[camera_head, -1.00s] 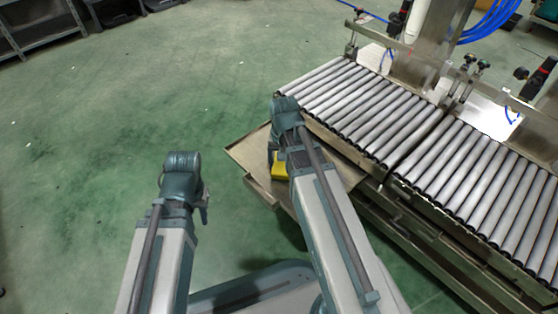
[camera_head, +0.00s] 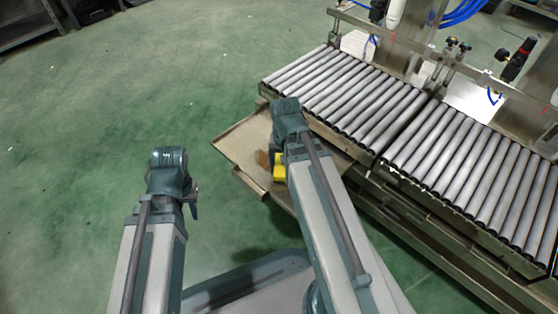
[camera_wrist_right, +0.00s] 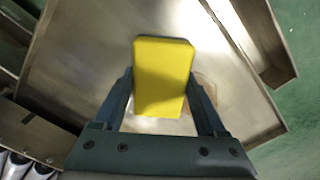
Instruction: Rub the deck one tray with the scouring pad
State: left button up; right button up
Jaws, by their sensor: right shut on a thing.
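The yellow scouring pad (camera_head: 280,174) is held between the two fingers of my right gripper (camera_wrist_right: 160,88), which is shut on it. In the right wrist view the pad (camera_wrist_right: 163,70) shows as a yellow block over the bare metal tray (camera_wrist_right: 85,50). In the head view the tray (camera_head: 236,142) is a flat metal deck beside the roller conveyor. A brownish patch (camera_head: 262,158) shows on the tray next to the pad. I cannot tell whether the pad touches the tray. My left gripper (camera_head: 192,205) is away from the tray, over the floor; its fingers are mostly hidden.
The roller conveyor (camera_head: 350,95) borders the tray on the far side, with metal uprights and blue hoses behind it. A raised metal lip (camera_head: 250,184) runs along the tray's near edge. Green floor (camera_head: 120,110) is open to the left. A shelf stands at the upper left.

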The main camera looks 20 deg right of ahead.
aim_at(277, 157)
jog(key=shift+s+f, duration=0.1)
jog(key=shift+f, duration=0.1)
jog(key=shift+w+a+r, duration=0.1)
jog(key=shift+w+a, duration=0.15)
jog(key=shift+w, duration=0.4)
jog(key=shift+w+a, duration=0.2)
jog(key=shift+w, duration=0.45)
jog(key=shift+w+a+r, duration=0.1)
jog(key=shift+w+a, duration=0.15)
jog(key=shift+w, duration=0.4)
